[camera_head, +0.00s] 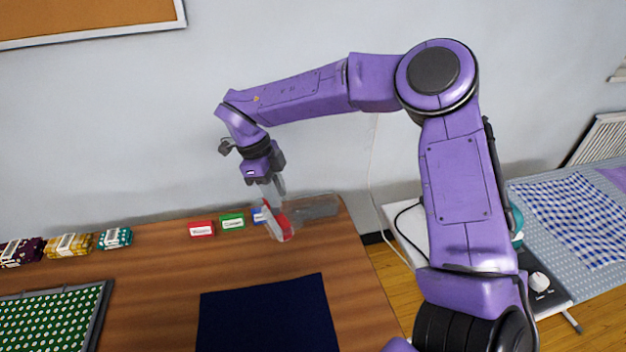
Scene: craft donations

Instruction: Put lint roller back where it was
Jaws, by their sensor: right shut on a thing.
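My right gripper (271,192) points down over the back right part of the wooden table and is shut on a red and whitish thing, which looks like the lint roller (278,221). The lint roller hangs tilted below the fingers. I cannot tell whether its lower end touches the table. A grey item (318,208) lies just right of it near the table's back right corner, partly hidden. My left gripper is not in view.
Red (202,229), green (232,221) and blue (259,216) labelled blocks stand along the back edge. A dark blue cloth (267,318) lies in front, a green dotted board (50,318) at left. Folded fabric bundles (68,245) sit behind it. An ironing board (588,282) stands right.

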